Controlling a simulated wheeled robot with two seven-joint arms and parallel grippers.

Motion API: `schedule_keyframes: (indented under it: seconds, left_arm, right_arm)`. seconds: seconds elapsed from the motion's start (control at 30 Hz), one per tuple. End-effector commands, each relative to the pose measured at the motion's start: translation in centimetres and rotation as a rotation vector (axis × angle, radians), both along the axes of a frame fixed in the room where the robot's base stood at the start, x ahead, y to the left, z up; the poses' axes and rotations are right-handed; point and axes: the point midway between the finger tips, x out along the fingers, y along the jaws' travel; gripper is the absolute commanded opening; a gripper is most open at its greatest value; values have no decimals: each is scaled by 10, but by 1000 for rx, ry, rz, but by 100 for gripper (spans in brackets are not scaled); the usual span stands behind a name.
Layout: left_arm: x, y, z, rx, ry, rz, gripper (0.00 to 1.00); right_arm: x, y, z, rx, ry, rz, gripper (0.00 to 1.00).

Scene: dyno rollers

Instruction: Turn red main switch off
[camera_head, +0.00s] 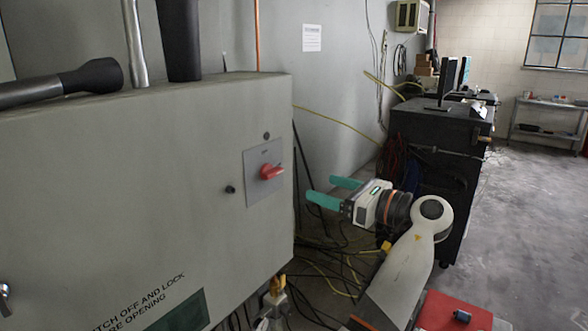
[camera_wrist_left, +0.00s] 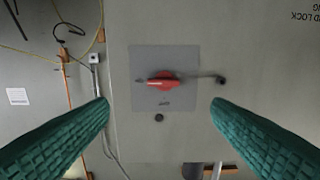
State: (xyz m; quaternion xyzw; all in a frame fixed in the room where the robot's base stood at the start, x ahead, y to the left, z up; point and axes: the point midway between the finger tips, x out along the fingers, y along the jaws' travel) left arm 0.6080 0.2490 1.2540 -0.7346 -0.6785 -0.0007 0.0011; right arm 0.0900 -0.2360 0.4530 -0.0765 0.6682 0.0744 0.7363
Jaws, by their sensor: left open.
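The red main switch (camera_head: 271,172) is a rotary knob on a square grey plate on the front of a large grey cabinet (camera_head: 120,180). Its handle lies roughly horizontal. My left gripper (camera_head: 320,189) has two green fingers, spread apart and empty. It is to the right of the switch in the head view, pointing toward the cabinet and clear of it. In the left wrist view the switch (camera_wrist_left: 163,80) lies between and beyond the fingertips (camera_wrist_left: 160,105), which do not touch it. My right gripper is not in view.
A small black knob (camera_head: 230,189) sits left of the switch plate. Cables (camera_head: 320,250) hang and lie behind the gripper. A dark cabinet (camera_head: 440,135) with a monitor stands farther back. Open floor (camera_head: 525,205) is at the right.

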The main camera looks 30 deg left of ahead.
Motion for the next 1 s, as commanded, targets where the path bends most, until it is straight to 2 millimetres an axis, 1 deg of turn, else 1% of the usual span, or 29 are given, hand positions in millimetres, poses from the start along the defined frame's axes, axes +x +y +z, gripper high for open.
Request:
schedule_keyframes:
  seconds: [0.17,0.3,0.4,0.5,0.6,0.7,0.8,1.0]
  left_arm:
    - [0,22,3,0,4,8,73]
    - [2,50,4,2,3,6,73]
    - [4,71,4,2,5,6,73]
    - [6,89,3,1,5,5,73]
    - [7,102,3,2,3,4,73]
    - [8,112,1,0,3,3,73]
    - [9,117,0,0,3,2,73]
    - [9,118,0,1,3,1,73]
  right_arm:
    - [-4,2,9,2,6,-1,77]
    - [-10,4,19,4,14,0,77]
    - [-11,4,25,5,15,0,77]
    - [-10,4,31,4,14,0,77]
    - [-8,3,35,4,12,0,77]
    - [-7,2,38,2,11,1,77]
    - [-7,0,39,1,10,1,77]
    - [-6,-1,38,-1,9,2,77]
